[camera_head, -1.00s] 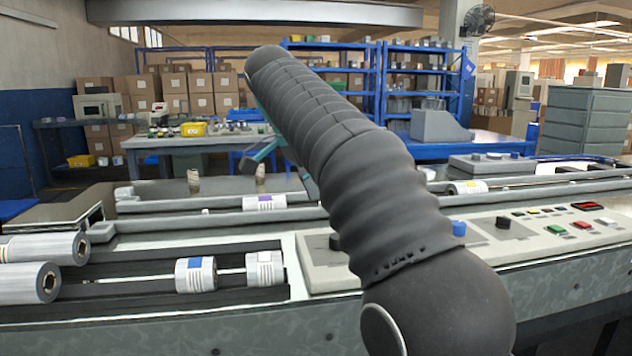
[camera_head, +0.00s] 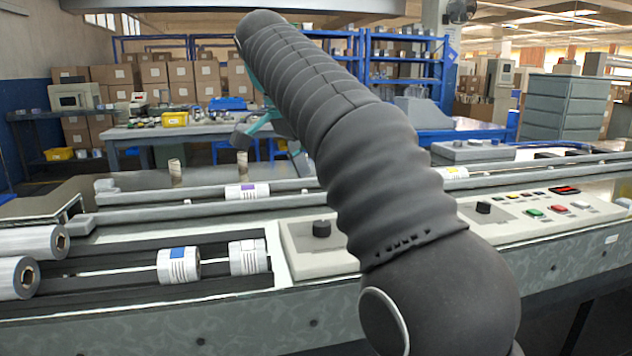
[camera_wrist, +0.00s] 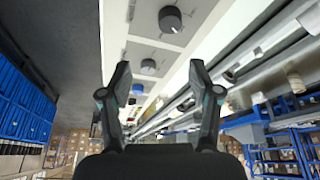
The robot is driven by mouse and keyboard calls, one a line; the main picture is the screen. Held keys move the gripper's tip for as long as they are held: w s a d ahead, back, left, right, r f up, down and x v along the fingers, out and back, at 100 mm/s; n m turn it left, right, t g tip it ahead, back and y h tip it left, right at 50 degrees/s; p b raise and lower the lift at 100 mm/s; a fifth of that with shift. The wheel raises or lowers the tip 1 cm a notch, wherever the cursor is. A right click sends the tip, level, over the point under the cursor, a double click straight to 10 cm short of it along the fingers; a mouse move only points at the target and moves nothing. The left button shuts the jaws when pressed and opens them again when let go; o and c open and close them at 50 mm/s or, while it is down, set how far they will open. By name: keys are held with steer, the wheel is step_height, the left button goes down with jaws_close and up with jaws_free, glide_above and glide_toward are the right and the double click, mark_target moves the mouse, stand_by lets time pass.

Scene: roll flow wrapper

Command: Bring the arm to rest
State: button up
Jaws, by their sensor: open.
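My arm, in a dark ribbed sleeve, reaches up and away across the middle of the head view. Part of my gripper (camera_head: 243,136) shows beyond the arm, above the machine. In the wrist view my gripper (camera_wrist: 159,88) is open, with its two dark fingers well apart and nothing between them. Behind the fingers the wrist view shows the machine's pale control panel (camera_wrist: 150,50) with a black knob (camera_wrist: 170,19). In the head view the arm hides part of the panel and of the machine behind it.
The long wrapping machine (camera_head: 200,315) spans the front. Labelled rolls (camera_head: 178,265) sit on its spindle, and large film rolls (camera_head: 20,277) lie at the left. A control panel (camera_head: 545,215) with coloured buttons is at the right. Behind are a workbench (camera_head: 130,135), boxes (camera_head: 150,75) and blue shelves.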

steer(key=s+d+f+n+y, duration=0.1)
steer(key=s+d+f+n, duration=0.3)
steer(key=d, duration=0.5)
steer(key=s+d+f+n+t+y, duration=0.1)
steer(key=s+d+f+n, duration=0.2)
steer(key=s+f, duration=0.7)
steer(key=s+d+f+n+t+y, duration=0.1)
steer(key=s+d+f+n+t, duration=0.1)
steer(key=s+d+f, duration=0.4)
steer(key=s+f+n, duration=0.1)
steer(key=s+f, duration=0.4)
steer(key=f, duration=0.1)
steer(key=shift+f+n+y, duration=0.15)
steer(key=shift+n+y, duration=0.15)
steer(key=shift+d, duration=0.1)
steer(key=shift+c, duration=0.2)
